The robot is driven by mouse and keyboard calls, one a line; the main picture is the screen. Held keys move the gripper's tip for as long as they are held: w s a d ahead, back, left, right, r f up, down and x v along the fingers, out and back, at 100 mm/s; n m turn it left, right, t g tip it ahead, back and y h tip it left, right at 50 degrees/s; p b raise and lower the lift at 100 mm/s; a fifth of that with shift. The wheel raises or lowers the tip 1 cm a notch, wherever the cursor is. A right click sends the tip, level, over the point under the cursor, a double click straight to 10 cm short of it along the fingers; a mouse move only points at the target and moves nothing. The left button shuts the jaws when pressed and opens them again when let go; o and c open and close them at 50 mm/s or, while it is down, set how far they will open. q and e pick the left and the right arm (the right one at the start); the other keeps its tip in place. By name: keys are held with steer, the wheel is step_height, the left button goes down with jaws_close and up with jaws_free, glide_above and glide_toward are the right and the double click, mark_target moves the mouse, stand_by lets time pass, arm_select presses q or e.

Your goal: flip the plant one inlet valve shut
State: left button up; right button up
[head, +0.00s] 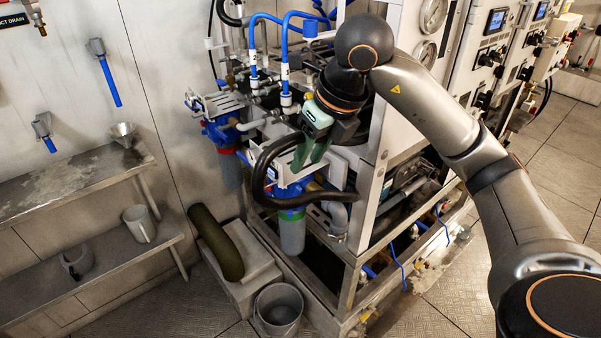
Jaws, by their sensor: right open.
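My right arm reaches in from the right over the machine frame. My right gripper (308,163) is open, its green fingers pointing down just above the blue-headed filter housing (292,190) and a thick black hose. I see nothing held between the fingers, and I cannot tell whether they touch anything. The plant one inlet valve cannot be made out for certain; the gripper and hoses cover part of the pipework there. Small valves and fittings (262,88) sit on the pipes up and left of the gripper, below two blue hoses (285,40). My left gripper is not in view.
A second blue filter housing (222,132) stands left of the gripper. The black hose (262,172) loops close around it. A white panel post (388,110) rises to the right. A bucket (279,309) and a green roll (217,243) are below. Steel shelves (75,180) line the left wall.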

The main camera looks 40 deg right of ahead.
mark_target(297, 186)
steer(key=shift+h, duration=0.3)
steer(key=x, duration=0.8)
steer(key=d+x, duration=0.1)
steer(key=x, duration=0.3)
steer(key=shift+w+r+p, duration=0.1)
steer(key=shift+w+p, duration=0.05)
steer(key=shift+p, duration=0.2)
steer(key=shift+c, duration=0.2)
jaws_close()
steer(key=shift+r, duration=0.1)
